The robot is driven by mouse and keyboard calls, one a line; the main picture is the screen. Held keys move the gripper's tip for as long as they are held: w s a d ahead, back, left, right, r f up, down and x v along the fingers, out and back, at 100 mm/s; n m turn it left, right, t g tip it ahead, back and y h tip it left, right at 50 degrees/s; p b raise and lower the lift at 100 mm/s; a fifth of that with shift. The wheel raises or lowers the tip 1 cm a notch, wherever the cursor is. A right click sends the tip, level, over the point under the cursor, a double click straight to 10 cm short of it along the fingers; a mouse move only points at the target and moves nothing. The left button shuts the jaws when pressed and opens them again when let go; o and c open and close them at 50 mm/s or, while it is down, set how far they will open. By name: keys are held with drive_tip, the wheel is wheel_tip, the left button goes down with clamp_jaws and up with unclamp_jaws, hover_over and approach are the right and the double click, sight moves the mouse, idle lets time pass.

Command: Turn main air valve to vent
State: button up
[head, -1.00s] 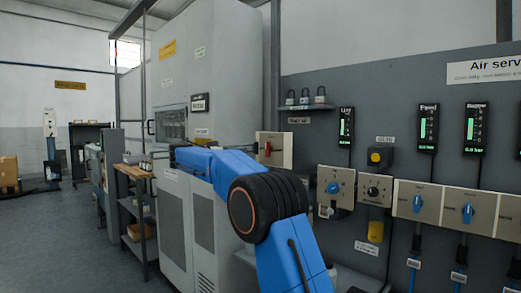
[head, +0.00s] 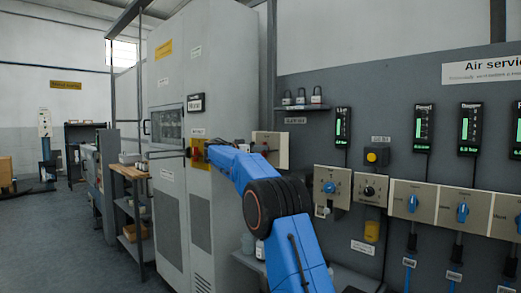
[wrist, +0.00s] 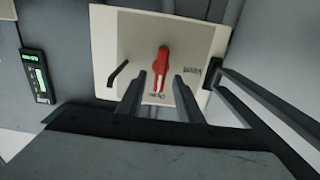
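The main air valve appears in the wrist view as a cream plate (wrist: 205,45) with a red handle (wrist: 161,66) upright in the picture. My gripper (wrist: 160,88) is open there, one dark finger on each side of the handle's lower part. Gaps show between fingers and handle, and I cannot tell whether they touch. In the head view a cream valve box (head: 283,148) stands just beyond my blue forearm. My gripper cannot be made out there.
In the wrist view a black lever (wrist: 117,73) sticks out left of the handle, and a green-lit gauge (wrist: 37,76) is further left. In the head view a tall grey cabinet (head: 225,80) stands left of the box; blue-knobbed valves (head: 412,203) line the panel to the right.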

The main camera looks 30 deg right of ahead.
drive_tip(key=shift+w+d, duration=0.25)
drive_tip(key=shift+d, duration=0.4)
drive_tip(key=shift+c, duration=0.6)
clamp_jaws()
